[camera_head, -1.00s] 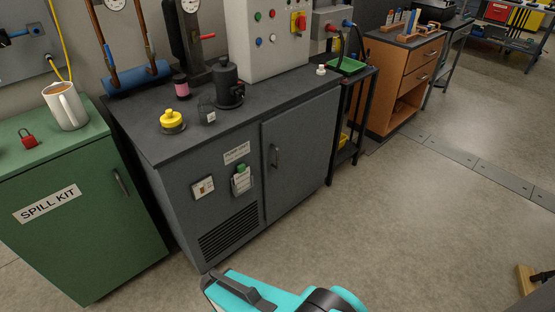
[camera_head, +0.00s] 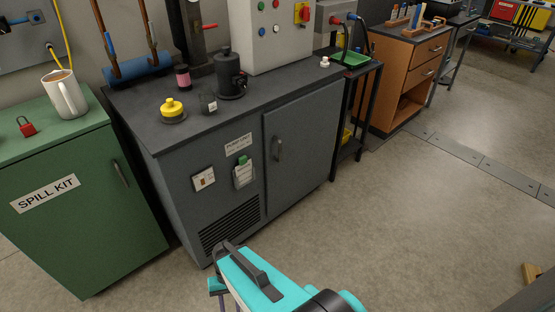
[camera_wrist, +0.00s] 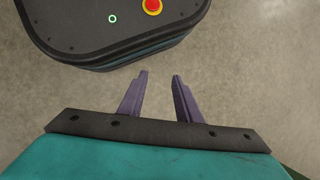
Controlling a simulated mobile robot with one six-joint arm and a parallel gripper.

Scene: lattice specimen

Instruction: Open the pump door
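The pump door (camera_head: 304,146) is the grey right-hand front panel of the dark grey pump cabinet (camera_head: 172,184) in the head view. It looks closed, flush with the front. Its dark vertical handle (camera_head: 278,149) is on the door's left side. A small "pump unit" label (camera_head: 238,144) is left of the door. My gripper (camera_wrist: 160,74) shows in the wrist view with its two purple fingers apart and nothing between them. In the head view my teal arm is at the bottom, in front of the cabinet and apart from the door; the fingertips are not clear there.
A green spill kit cabinet (camera_head: 88,219) stands left of the pump cabinet. A black shelf stand (camera_head: 358,116) and a wooden drawer unit (camera_head: 402,82) stand to its right.

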